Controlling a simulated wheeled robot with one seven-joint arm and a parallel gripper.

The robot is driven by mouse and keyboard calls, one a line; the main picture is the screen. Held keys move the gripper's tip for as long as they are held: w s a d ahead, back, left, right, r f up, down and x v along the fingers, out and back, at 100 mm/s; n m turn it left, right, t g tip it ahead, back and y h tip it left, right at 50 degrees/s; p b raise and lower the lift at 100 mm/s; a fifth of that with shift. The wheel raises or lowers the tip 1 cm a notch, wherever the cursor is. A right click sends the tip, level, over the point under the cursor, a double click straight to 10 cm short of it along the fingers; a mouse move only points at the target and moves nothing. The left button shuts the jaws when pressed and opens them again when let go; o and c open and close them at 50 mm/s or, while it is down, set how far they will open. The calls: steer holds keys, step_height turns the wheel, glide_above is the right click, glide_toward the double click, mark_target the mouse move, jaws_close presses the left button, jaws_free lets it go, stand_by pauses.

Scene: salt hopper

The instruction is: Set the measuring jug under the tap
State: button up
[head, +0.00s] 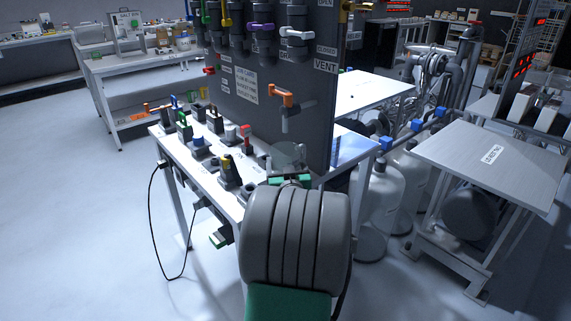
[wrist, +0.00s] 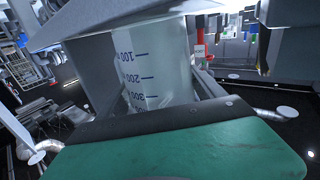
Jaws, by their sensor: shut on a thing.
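The measuring jug (wrist: 165,70) is clear, with blue 100, 200 and 300 marks, and fills the middle of the wrist view. My gripper (wrist: 150,45) is shut on it, one grey finger on each side. In the head view, my gripper (head: 290,181) is mostly hidden behind my grey wrist; a pale, see-through part of the jug (head: 288,154) shows beyond it. The tap (head: 284,100), with an orange handle and short grey spout, is on the dark panel, above the jug in the picture. The gap in depth between jug and spout is hard to tell.
The white bench (head: 184,150) carries several coloured-handled switches left of my gripper. The dark panel (head: 310,140) rises behind. Pale tanks (head: 380,195) and a separate table (head: 490,160) stand to the right. A black cable (head: 152,235) hangs from the bench's left. Open floor lies left.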

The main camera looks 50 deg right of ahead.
steer(key=o, duration=1.4)
steer(key=shift+f, duration=0.15)
steer(key=shift+r+p, duration=0.4)
steer(key=shift+p, duration=0.05)
steer(key=b+v, duration=0.1)
steer(key=v, duration=1.1)
steer(key=shift+f, duration=0.2)
steer(key=shift+s, duration=0.1)
